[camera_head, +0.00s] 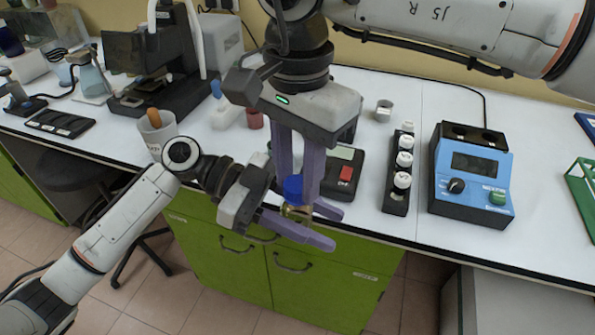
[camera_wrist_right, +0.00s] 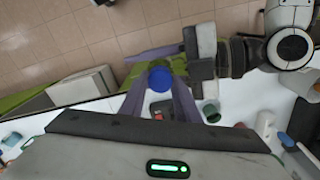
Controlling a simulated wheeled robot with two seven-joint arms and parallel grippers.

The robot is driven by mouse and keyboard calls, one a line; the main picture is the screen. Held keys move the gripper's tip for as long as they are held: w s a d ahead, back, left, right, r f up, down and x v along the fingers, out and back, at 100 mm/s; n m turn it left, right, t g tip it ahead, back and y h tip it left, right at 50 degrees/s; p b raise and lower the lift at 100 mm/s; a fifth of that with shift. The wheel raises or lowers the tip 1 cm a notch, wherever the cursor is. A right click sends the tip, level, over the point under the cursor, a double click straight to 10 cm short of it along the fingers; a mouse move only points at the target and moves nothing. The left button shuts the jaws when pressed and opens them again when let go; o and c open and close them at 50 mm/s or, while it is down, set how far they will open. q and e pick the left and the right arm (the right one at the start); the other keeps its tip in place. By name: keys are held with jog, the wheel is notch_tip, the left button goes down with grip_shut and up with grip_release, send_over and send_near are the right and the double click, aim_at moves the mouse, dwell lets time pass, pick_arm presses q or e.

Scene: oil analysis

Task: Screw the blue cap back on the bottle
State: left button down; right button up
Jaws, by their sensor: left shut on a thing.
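The blue cap (camera_head: 293,187) is at the top of a small bottle (camera_head: 293,211) with amber contents, in front of the bench edge. Whether it is seated or threaded cannot be told. My left gripper (camera_head: 318,224) reaches in sideways from the left and is shut on the bottle, its fingers hiding most of it. My right gripper (camera_head: 298,192) points down from above with its purple fingers on either side of the cap. In the right wrist view the blue cap (camera_wrist_right: 160,78) shows between those fingertips; whether they press on it is unclear.
Behind the grippers is a dark device with a red button (camera_head: 346,172). A black rack of white-capped vials (camera_head: 398,190) and a blue meter (camera_head: 470,180) stand to the right. Free room lies in front of the bench, above the green cabinets (camera_head: 310,290).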

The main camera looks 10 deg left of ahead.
jog(key=m, duration=0.4)
jog(key=shift+m, duration=0.4)
jog(key=m, duration=0.8)
jog(key=shift+m, duration=0.3)
jog(key=m, duration=0.4)
jog(key=shift+m, duration=0.4)
jog(key=o, duration=1.2)
jog(key=shift+o, duration=0.2)
notch_tip(320, 180, up, 12)
